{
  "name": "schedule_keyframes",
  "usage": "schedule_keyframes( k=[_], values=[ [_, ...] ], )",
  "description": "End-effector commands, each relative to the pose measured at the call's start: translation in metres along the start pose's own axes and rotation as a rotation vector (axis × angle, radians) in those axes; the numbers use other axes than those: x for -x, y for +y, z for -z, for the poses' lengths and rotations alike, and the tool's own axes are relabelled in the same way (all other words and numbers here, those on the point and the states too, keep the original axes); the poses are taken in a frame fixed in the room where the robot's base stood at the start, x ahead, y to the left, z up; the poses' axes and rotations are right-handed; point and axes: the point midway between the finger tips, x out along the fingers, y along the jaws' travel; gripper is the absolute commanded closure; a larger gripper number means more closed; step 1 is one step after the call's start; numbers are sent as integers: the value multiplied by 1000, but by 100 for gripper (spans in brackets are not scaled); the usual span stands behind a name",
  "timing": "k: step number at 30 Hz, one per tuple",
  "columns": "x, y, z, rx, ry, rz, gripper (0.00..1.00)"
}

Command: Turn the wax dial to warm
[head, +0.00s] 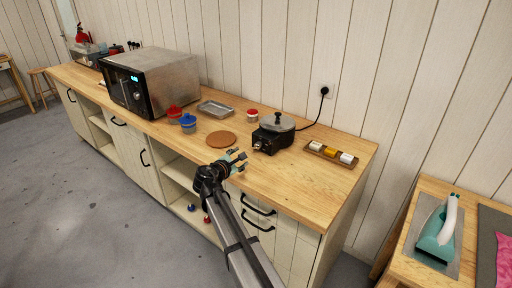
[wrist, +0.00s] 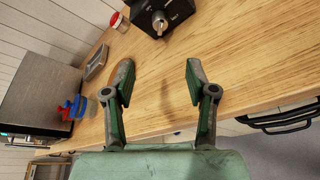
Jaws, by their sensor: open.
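The wax warmer (head: 273,134) is a black box with a metal lidded pot on top, standing on the wooden counter towards the right. Its dial (head: 258,146) is a small knob on the front face. In the wrist view the dial (wrist: 159,22) is a metallic knob at the top, on the black front of the warmer (wrist: 178,10). Where the dial points cannot be read. My gripper (head: 241,162) is open and empty above the counter's front part, in front of the warmer. In the wrist view its two fingers (wrist: 158,78) stand wide apart, with the dial beyond them and not touched.
A round brown mat (head: 221,139) lies left of the warmer. A red-lidded jar (head: 252,115), a metal tray (head: 216,109), red and blue pots (head: 188,123) and a microwave (head: 150,83) stand further left. A wooden tray of small blocks (head: 331,154) lies right. A cord runs to the wall socket.

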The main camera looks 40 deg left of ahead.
Motion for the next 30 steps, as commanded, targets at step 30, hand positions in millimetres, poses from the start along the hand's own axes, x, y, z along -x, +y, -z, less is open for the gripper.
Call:
schedule_keyframes(
  k=[30],
  values=[
    [-159, 1, -2, -3, -1, 1, 43]
  ],
)
